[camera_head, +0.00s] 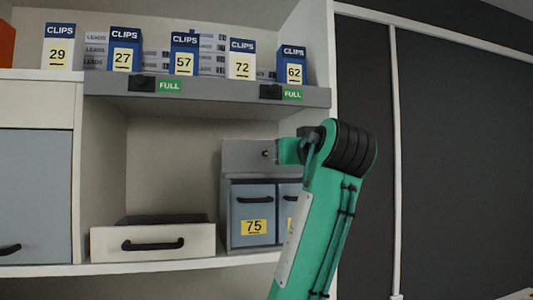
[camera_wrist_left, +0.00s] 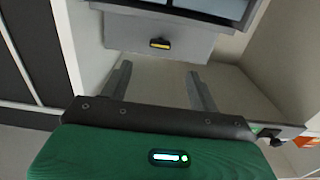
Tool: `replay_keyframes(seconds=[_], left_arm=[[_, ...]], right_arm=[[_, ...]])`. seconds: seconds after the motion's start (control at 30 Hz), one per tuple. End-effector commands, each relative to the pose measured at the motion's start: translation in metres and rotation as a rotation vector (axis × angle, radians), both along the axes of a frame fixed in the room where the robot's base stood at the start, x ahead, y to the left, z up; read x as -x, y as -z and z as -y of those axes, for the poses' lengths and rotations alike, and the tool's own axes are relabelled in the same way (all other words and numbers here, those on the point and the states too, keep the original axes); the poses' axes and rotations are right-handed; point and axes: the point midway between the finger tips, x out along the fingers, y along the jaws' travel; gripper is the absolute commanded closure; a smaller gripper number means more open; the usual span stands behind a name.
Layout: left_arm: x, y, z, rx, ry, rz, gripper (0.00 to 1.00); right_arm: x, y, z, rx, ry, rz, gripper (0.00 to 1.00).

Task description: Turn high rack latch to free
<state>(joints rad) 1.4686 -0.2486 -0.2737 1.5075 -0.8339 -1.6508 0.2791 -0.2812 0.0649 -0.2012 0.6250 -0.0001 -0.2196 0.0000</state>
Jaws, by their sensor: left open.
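The latch (camera_wrist_left: 160,43) is a small black and yellow piece on the grey panel of the rack. In the wrist view it lies crosswise, beyond my fingertips. In the head view a small dark knob (camera_head: 266,153) shows on the grey panel (camera_head: 245,156), above drawer 75; I cannot tell its turn there. My left gripper (camera_wrist_left: 158,72) is open and empty, its two fingers apart and short of the latch, not visibly touching it. In the head view my green arm covers part of the rack and the fingers cannot be made out. My right gripper is not in view.
The upper shelf (camera_head: 205,90) carries several clips boxes and two green FULL labels above the opening. Drawer 75 (camera_head: 252,208) sits below the panel, with a second drawer partly hidden. A cream drawer box (camera_head: 153,243) stands to the left. The space above it is clear.

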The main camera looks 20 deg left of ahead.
Motion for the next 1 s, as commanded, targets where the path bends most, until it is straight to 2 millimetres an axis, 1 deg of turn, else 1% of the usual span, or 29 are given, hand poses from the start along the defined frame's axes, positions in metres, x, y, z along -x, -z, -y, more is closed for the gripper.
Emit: replay_keyframes(seconds=[0.07, 0.17, 0.3, 0.4, 0.47, 0.57, 0.7, 0.8, 0.9, 1.0], left_arm=[[0.003, -0.006, -0.001, 0.005, -0.003, 0.007, 0.38], [-0.005, -0.007, -0.006, 0.005, -0.005, 0.006, 0.38], [-0.024, -0.009, -0.020, 0.004, -0.007, 0.004, 0.38], [-0.041, -0.009, -0.032, 0.004, -0.007, 0.003, 0.38], [-0.051, -0.010, -0.038, 0.004, -0.006, 0.004, 0.38], [-0.067, -0.009, -0.049, 0.004, -0.006, 0.003, 0.38], [-0.087, -0.008, -0.062, 0.004, -0.005, 0.003, 0.38], [-0.097, -0.007, -0.069, 0.004, -0.005, 0.004, 0.38], [-0.104, -0.006, -0.073, 0.004, -0.004, 0.005, 0.38], [-0.109, -0.005, -0.076, 0.005, -0.003, 0.006, 0.38]], right_arm=[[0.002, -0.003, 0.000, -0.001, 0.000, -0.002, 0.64], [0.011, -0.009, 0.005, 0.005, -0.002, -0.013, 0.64], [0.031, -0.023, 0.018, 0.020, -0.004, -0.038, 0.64], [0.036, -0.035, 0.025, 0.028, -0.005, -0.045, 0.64], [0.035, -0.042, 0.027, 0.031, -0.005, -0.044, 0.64], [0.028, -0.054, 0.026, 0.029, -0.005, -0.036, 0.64], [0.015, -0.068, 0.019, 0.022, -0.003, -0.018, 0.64], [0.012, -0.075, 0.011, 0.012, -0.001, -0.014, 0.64], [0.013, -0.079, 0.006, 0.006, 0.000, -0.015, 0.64], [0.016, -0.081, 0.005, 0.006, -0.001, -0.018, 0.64]])
